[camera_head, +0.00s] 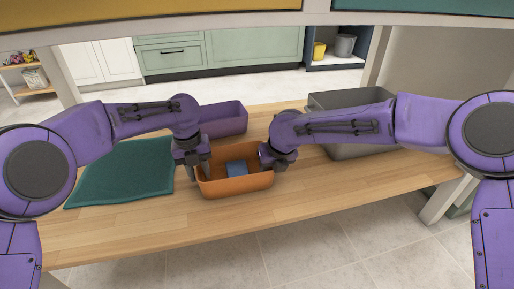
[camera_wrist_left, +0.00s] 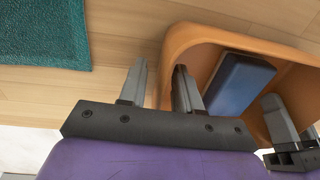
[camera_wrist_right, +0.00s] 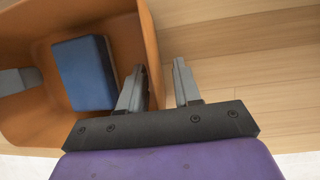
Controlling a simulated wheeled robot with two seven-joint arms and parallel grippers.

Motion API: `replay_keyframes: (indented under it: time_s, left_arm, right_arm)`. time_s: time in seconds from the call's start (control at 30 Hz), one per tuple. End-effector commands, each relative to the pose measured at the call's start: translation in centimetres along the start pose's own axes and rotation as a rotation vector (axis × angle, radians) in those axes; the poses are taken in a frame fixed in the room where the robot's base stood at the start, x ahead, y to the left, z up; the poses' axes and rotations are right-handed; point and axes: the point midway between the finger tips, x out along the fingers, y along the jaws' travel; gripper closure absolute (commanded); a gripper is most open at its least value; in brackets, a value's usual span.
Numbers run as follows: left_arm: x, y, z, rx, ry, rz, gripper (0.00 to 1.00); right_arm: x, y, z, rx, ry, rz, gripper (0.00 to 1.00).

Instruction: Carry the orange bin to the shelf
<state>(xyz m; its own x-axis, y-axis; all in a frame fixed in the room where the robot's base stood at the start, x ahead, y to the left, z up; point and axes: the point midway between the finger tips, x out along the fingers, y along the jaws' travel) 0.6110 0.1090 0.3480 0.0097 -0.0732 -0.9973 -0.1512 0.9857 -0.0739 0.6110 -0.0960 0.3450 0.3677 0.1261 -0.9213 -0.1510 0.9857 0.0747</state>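The orange bin (camera_head: 237,188) stands upright near the front edge of the wooden surface, with a blue block-like item (camera_head: 237,168) inside. My left gripper (camera_head: 204,172) is at the bin's left wall. In the left wrist view, its open fingers (camera_wrist_left: 160,85) straddle that wall, one outside and one inside, with a gap showing. My right gripper (camera_head: 269,158) is at the right wall. In the right wrist view, its open fingers (camera_wrist_right: 158,85) also straddle the wall, with a gap on the outer side. A pale shelf board (camera_head: 200,22) crosses the top of the head view.
A teal towel (camera_head: 120,172) lies left of the bin. A purple bin (camera_head: 225,120) stands behind it, and a grey bin (camera_head: 370,149) stands at the back right, behind my right arm. Posts (camera_head: 374,55) rise at both sides. Bare wood shows right of the orange bin.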

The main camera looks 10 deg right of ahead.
Motion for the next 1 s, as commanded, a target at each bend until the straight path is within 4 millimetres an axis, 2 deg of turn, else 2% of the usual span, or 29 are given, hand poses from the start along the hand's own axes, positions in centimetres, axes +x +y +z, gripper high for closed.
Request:
replay_keyframes:
  time_s: [0.17,0.4,0.53,0.67,0.77,1.0]
  left_arm:
    - [-3.1,0.0,0.1,-0.001,-0.006,-0.004,0.67]
    - [-9.1,0.0,0.1,0.000,-0.005,-0.003,0.67]
    - [-11.1,0.0,0.1,0.000,-0.003,-0.003,0.67]
    - [-11.9,0.0,0.0,-0.001,-0.002,-0.001,0.67]
    - [-12.0,0.0,0.0,-0.001,-0.001,0.000,0.67]
    - [-11.9,0.0,0.0,-0.001,-0.001,-0.001,0.67]
  right_arm:
    - [0.0,0.0,0.0,0.000,0.000,0.000,0.67]
    - [0.0,0.0,0.0,0.000,0.000,0.000,0.67]
    - [0.0,0.0,0.0,0.000,0.000,0.000,0.67]
    - [-0.3,0.0,0.0,0.000,-0.001,0.000,0.67]
    - [-1.8,0.0,0.1,0.001,-0.003,0.002,0.67]
    - [-8.0,0.0,0.1,0.000,-0.004,0.001,0.67]
